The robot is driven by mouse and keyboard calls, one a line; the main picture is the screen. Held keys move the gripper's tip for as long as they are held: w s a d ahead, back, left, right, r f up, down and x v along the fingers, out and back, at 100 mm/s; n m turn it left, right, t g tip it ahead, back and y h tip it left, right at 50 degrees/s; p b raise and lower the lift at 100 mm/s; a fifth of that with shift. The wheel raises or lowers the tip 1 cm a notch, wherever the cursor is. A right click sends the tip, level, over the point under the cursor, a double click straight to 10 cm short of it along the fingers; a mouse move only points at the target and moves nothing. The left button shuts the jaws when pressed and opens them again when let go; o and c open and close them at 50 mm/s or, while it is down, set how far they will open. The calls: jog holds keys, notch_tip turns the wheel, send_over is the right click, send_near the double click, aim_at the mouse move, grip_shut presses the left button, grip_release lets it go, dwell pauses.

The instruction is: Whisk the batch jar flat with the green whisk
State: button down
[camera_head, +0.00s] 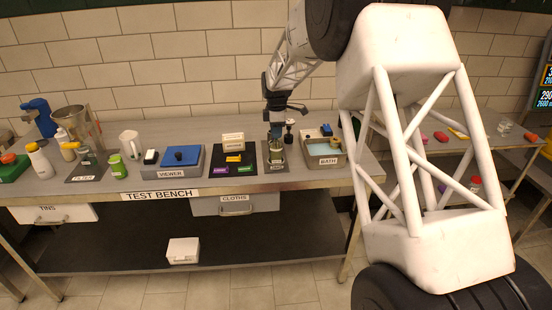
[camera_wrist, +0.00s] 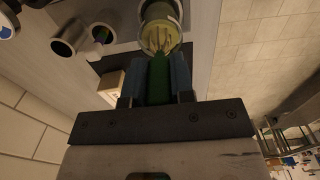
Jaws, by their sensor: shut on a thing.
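In the wrist view my gripper (camera_wrist: 157,78) is shut on the green whisk (camera_wrist: 158,82), with its green handle between the two blue fingers. The whisk's wires point away from me into the mouth of a glass jar (camera_wrist: 160,12), which has yellowish contents. I cannot tell how deep the wires reach. In the head view my gripper (camera_head: 276,131) is above a small labelled grey stand (camera_head: 276,168) right of the middle of the bench, and the jar (camera_head: 278,152) stands there. The whisk is mostly hidden by my gripper in that view.
The blue bath tray (camera_head: 324,160) is close on the right. On the left are a black mat (camera_head: 221,173) with small blocks and the blue viewer (camera_head: 180,160). Several bottles and cups stand further left.

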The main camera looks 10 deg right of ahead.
jog(key=shift+r, duration=0.15)
dwell(0.3)
jog(key=shift+r, duration=4.35)
jog(key=shift+r, duration=1.5)
